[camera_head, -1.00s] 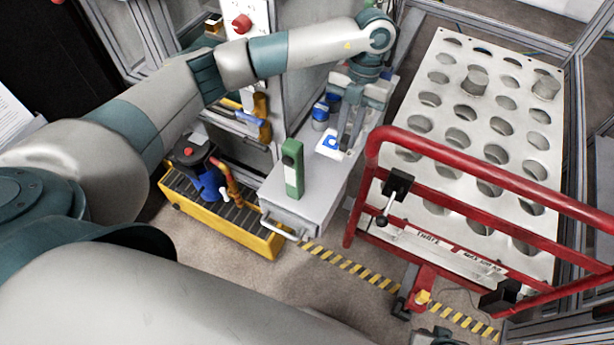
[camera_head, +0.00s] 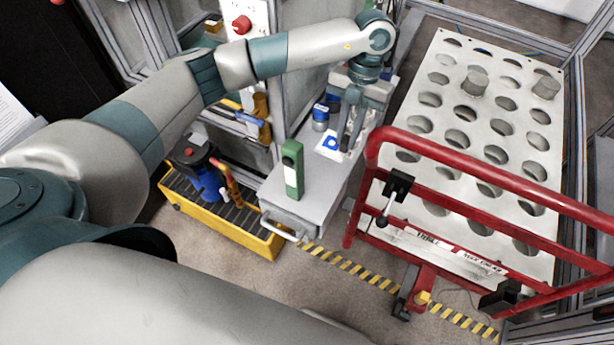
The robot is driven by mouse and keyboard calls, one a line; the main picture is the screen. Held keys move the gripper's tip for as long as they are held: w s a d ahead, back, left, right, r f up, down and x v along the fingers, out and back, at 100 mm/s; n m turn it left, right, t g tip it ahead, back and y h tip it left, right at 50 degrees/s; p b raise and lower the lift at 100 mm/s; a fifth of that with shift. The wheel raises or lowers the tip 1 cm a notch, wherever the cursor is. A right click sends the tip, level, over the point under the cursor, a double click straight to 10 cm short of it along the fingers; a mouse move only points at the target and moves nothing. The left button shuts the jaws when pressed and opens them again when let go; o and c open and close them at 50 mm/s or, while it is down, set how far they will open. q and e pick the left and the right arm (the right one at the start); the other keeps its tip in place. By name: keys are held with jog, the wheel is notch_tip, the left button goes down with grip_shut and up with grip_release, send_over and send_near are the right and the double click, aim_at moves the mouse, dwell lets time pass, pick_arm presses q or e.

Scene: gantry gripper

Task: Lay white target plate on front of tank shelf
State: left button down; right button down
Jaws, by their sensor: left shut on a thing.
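The white target plate (camera_head: 331,146), with a blue mark on it, is at my left gripper (camera_head: 348,140), over the grey shelf top (camera_head: 318,190). My left gripper points down and is shut on the plate. The plate looks flat and low over the shelf; I cannot tell whether it touches the surface. The fingers hide part of the plate's right side. My right gripper is not in view.
A green block (camera_head: 292,170) stands on the shelf's front part. A blue-and-white can (camera_head: 320,117) stands behind the plate. A yellow crate (camera_head: 225,224) is on the floor at left. A red rail (camera_head: 480,170) and a perforated white panel (camera_head: 500,130) are at right.

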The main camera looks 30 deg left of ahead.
aim_at(345, 151)
pick_arm(q)
jog(key=shift+f, duration=0.1)
jog(key=shift+f+p, duration=0.45)
jog(key=shift+f, duration=2.55)
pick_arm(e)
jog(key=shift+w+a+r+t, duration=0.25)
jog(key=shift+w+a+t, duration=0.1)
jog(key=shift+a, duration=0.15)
pick_arm(q)
jog(key=shift+f, duration=1.9)
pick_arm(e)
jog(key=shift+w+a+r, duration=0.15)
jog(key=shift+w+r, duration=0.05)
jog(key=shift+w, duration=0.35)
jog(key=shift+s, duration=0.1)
